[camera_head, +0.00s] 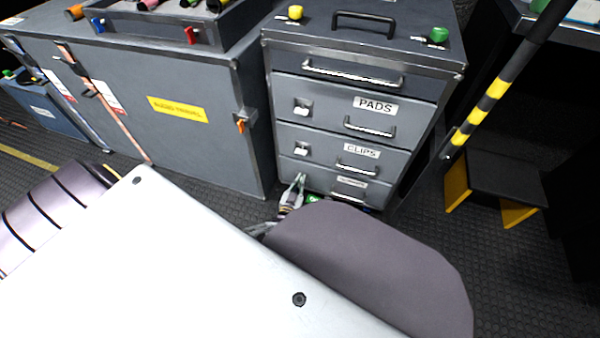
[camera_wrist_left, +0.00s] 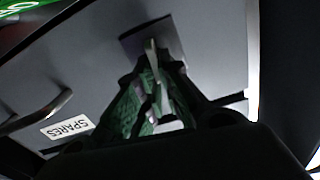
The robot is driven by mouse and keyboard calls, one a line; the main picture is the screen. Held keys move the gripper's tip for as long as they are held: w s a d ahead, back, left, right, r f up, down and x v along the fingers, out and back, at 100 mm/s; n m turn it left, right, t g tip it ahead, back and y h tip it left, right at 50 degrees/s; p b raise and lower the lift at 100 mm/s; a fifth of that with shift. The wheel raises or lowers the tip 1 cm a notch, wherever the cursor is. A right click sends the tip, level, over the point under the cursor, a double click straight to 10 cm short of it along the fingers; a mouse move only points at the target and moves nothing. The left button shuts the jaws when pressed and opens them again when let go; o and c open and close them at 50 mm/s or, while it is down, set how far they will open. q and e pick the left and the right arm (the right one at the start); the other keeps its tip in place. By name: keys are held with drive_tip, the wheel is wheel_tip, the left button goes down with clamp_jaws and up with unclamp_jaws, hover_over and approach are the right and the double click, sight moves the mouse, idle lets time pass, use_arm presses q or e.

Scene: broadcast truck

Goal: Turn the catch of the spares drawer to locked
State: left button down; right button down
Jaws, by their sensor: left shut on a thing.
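In the left wrist view the SPARES label (camera_wrist_left: 67,127) appears upside down on the drawer front. The catch (camera_wrist_left: 150,43) is a pale lever on a dark plate, held between the fingertips. My left gripper (camera_head: 297,184) is at the left end of the spares drawer front, shut on the catch lever; it also shows in the left wrist view (camera_wrist_left: 157,75). The fingers hide part of the lever. My right gripper is not in view.
The PADS drawer (camera_head: 350,100) and CLIPS drawer (camera_head: 345,147) sit above, each with a catch at its left. A grey case (camera_head: 190,125) stands to the left. A black and yellow step (camera_head: 490,180) is at right. The drawers look closed.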

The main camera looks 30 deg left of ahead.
use_arm(q)
drive_tip(key=shift+w+r+m, duration=0.2)
drive_tip(key=shift+m, duration=0.2)
drive_tip(key=m, duration=0.3)
drive_tip(key=d+m+p, duration=0.1)
drive_tip(key=m, duration=0.3)
drive_tip(key=f+m+p, duration=0.1)
drive_tip(key=m, duration=0.2)
drive_tip(key=shift+w+d+m, duration=0.25)
drive_tip(key=shift+w+m, duration=0.05)
drive_tip(key=m, duration=0.5)
drive_tip(key=shift+d+f, duration=0.1)
drive_tip(key=shift+f, duration=0.25)
drive_tip(key=shift+m, duration=0.3)
drive_tip(key=c, duration=1.6)
unclamp_jaws()
drive_tip(key=shift+d+f, duration=0.1)
drive_tip(key=shift+s+f, duration=0.1)
drive_tip(key=shift+s, duration=0.25)
